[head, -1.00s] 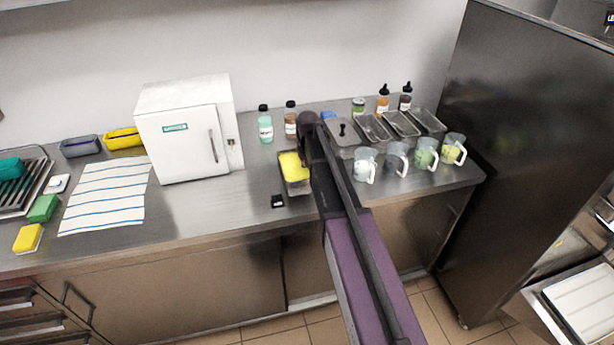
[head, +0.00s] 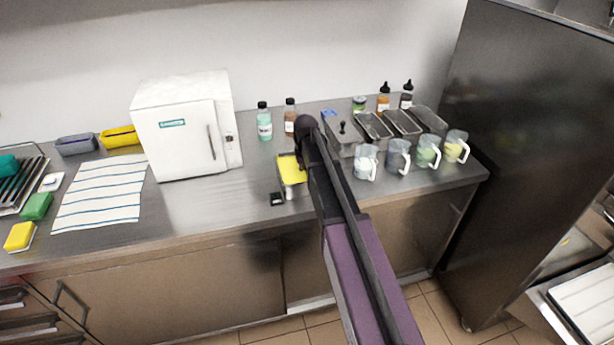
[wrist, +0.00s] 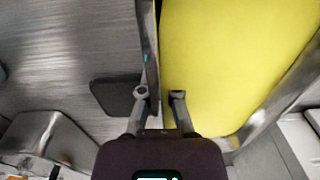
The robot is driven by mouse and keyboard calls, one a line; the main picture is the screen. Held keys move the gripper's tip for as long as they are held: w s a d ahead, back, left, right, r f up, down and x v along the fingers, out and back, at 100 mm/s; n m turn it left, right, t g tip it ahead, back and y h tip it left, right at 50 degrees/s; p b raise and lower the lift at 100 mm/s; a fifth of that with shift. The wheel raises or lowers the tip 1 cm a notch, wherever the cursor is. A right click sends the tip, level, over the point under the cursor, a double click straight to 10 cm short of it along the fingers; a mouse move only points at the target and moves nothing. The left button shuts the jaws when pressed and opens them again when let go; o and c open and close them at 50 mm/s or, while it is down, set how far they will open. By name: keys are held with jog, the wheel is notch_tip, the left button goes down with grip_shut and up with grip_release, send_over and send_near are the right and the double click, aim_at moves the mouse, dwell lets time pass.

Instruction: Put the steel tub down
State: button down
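The steel tub (head: 291,192) is at the front middle of the counter, with a bright yellow filling inside. In the wrist view its steel wall (wrist: 150,55) runs up the middle, with the yellow filling (wrist: 235,60) to the right. My gripper (wrist: 159,96) has its fingers close together on either side of this wall, one outside and one over the yellow, and looks shut on it. In the head view my arm hides my fingers and the tub's right side. Whether the tub's base touches the counter cannot be told.
A small black object (head: 277,199) lies close beside the tub's left front. A white freezer (head: 185,125) stands to the left, two bottles (head: 264,122) behind. Clear mugs (head: 366,162) and steel pans (head: 404,122) are to the right. Counter left of the tub is clear.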

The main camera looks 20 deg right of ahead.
jog(key=shift+f, duration=0.15)
jog(key=c, duration=0.8)
grip_release()
notch_tip(320, 180, up, 12)
jog(key=p, duration=1.2)
jog(key=shift+d+r, duration=0.15)
jog(key=shift+r, duration=0.05)
jog(key=shift+s, duration=0.1)
